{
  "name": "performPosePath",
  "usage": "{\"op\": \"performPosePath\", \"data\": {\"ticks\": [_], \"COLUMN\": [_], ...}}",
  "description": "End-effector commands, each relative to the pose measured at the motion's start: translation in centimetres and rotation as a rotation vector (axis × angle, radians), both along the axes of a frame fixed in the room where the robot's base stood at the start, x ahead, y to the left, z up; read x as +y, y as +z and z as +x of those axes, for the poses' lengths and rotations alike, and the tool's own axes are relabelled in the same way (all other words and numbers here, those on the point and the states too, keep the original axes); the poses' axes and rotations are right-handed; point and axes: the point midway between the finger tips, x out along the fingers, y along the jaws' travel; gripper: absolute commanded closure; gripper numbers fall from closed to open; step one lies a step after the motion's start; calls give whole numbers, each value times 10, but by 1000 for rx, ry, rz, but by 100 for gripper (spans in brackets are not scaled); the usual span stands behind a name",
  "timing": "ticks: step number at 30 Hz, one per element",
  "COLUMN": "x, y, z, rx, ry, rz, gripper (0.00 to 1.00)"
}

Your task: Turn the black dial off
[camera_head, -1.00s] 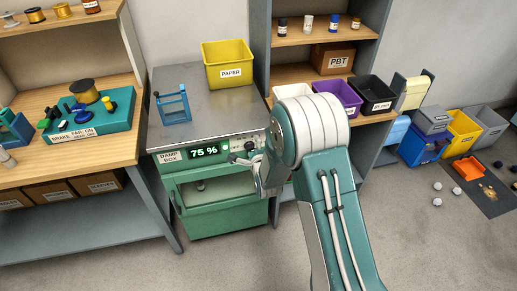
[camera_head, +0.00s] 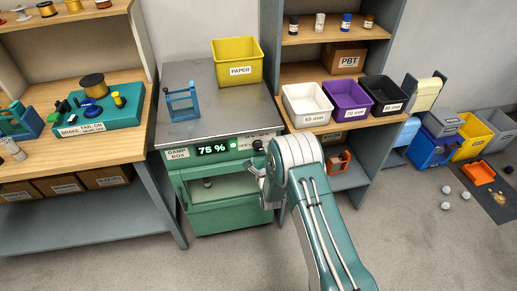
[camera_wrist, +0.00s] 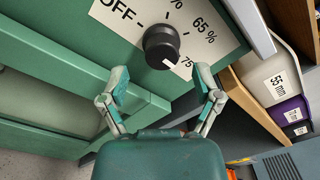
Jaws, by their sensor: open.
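The black dial (camera_wrist: 161,45) is on the white scale plate (camera_wrist: 205,20) of the green damp box, with OFF, 65 % and 75 marks around it. Its white pointer line is turned to the 75 mark. In the head view the dial (camera_head: 258,145) shows at the right end of the panel, and the display (camera_head: 213,149) reads 75 %. My gripper (camera_wrist: 161,74) is open and empty, its two fingers apart on either side below the dial, not visibly touching it. In the head view my gripper (camera_head: 255,172) is in front of the box, partly hidden by my arm.
A yellow PAPER bin (camera_head: 238,66) and a blue frame (camera_head: 181,103) stand on the metal top. A wooden bench (camera_head: 100,150) is to the left. A shelf with white (camera_head: 307,106), purple and black bins is close on the right. The floor in front is clear.

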Motion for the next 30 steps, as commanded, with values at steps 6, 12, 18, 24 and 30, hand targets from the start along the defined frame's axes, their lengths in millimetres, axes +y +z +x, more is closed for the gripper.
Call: {"op": "performPosePath", "data": {"ticks": [6,12,18,24,30], "x": [7,9,9,9,9], "y": [0,0,0,0,0], "z": [28,36,36,36,36], "rx": [0,0,0,1,1], "ry": [0,1,1,0,1], "rz": [0,-1,-1,-1,-3], "gripper": [18,18,18,92,91]}}
